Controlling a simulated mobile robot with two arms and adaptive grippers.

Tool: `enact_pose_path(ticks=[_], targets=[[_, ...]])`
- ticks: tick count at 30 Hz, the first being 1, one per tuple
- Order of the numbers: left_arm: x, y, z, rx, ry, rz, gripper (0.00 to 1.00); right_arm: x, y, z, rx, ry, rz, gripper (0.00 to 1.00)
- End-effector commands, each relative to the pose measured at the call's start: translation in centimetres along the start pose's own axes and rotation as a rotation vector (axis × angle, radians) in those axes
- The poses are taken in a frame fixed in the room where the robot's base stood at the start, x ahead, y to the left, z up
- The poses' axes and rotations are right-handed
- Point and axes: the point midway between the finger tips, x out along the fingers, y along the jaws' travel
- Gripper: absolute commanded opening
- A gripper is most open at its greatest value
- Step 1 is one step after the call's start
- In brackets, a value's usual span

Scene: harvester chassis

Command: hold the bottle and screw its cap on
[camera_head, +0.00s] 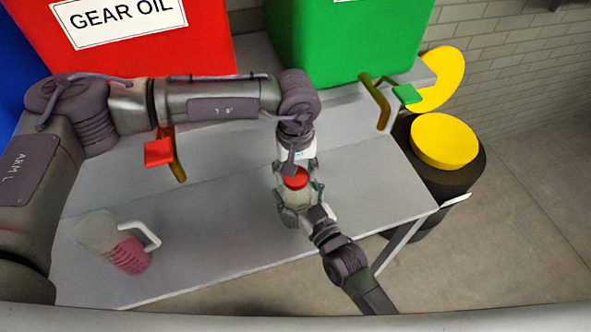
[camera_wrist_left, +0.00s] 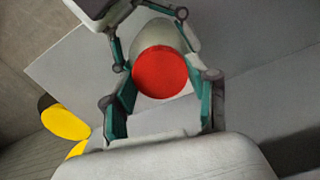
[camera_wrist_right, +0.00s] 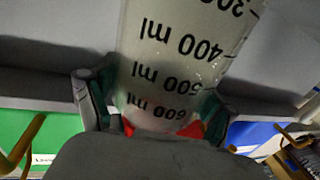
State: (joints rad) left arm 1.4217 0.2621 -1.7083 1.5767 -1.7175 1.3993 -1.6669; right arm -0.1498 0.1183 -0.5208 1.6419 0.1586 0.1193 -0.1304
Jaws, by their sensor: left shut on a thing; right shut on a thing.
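The translucent bottle (camera_head: 297,199) stands upright near the middle of the bench, with the red cap (camera_head: 296,178) at its top. In the right wrist view the bottle (camera_wrist_right: 180,55) shows black millilitre marks, and red edges of the cap (camera_wrist_right: 190,130) show by its neck. My right gripper (camera_head: 299,207) is shut on the bottle's body from the front. My left gripper (camera_head: 297,170) reaches from above and is shut on the cap. In the left wrist view the cap (camera_wrist_left: 160,72) lies between its teal fingers. The cap's thread is hidden.
A grey bench (camera_head: 232,235) carries a jug (camera_head: 110,241) with a white handle and pink lower part at left. Red (camera_head: 150,50) and green (camera_head: 345,40) containers with taps stand behind. A yellow-lidded drum (camera_head: 443,141) stands right. The bench front is mostly clear.

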Motion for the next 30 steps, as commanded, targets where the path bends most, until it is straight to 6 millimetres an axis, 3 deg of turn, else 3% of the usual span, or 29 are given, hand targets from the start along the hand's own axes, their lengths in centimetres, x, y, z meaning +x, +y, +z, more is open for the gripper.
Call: enact_pose_path(ticks=[6, 11, 12, 16, 26, 30], targets=[[0.0, 0.0, -0.1, 0.421, 0.004, -0.001, 0.45, -0.1, 0.0, 0.1, 0.0, -0.002, -0.001, 0.0], [0.0, 0.0, -0.1, 0.419, 0.004, 0.0, 0.45, -0.1, 0.0, 0.1, 0.0, -0.002, -0.001, 0.0], [0.0, 0.0, -0.1, 0.419, 0.004, 0.0, 0.65, -0.1, 0.0, 0.1, 0.0, -0.002, -0.001, 0.0], [0.0, 0.0, -0.1, 0.418, 0.003, 0.0, 0.86, -0.1, 0.0, 0.1, 0.0, -0.002, -0.001, 0.0], [-0.1, 0.0, 0.0, 0.417, 0.002, 0.0, 0.87, 0.0, 0.0, 0.1, 0.0, -0.002, 0.0, 0.0], [-1.2, 0.0, -0.1, 0.417, 0.004, 0.002, 0.87, 0.0, 0.0, 0.1, 0.0, -0.002, 0.0, 0.0]])
